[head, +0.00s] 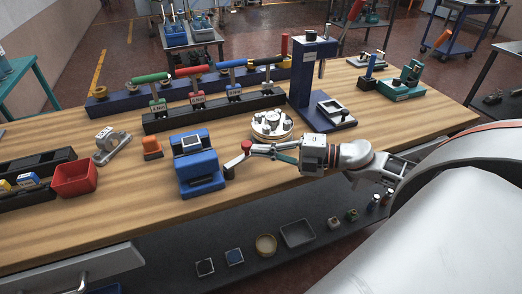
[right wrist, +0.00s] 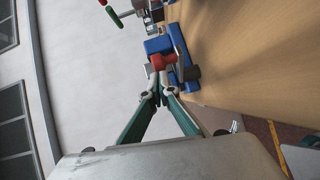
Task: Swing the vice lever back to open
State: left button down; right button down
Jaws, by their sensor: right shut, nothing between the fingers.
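The blue vice (head: 200,168) stands on the wooden workbench, left of my right gripper, and it also shows in the right wrist view (right wrist: 188,72). Its lever ends in a red knob (head: 246,145), on the vice's right side toward my gripper; the knob also shows in the right wrist view (right wrist: 157,62). My right gripper (head: 252,152) is shut and empty, its fingertips (right wrist: 158,90) close to the knob. Whether they touch it I cannot tell. The lever's rod is partly hidden by the fingertips. My left gripper is out of view.
A round tray of metal parts (head: 271,125) sits just behind my right gripper. A dark blue press stand (head: 315,85) rises behind it. An orange part (head: 152,147) and a red bin (head: 75,178) stand left of the vice. The bench front is clear.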

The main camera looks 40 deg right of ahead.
jog(key=shift+w+d+n+g+y+b, duration=0.15)
jog(key=shift+w+n+g+y+b, duration=0.2)
jog(key=shift+b, duration=0.2)
jog(key=shift+w+d+n+g+y+b, duration=0.15)
jog(key=shift+n+g+y+b, duration=0.1)
jog(key=shift+g+y+b, duration=0.15)
jog(key=shift+w, duration=0.1)
jog(key=shift+w+b, duration=0.3)
jog(key=shift+b, duration=0.1)
jog(key=shift+w+d+r, duration=0.1)
jog(key=shift+w+d, duration=0.05)
jog(key=shift+w, duration=1.1)
jog(key=shift+w+a, duration=0.25)
jog(key=shift+w, duration=1.05)
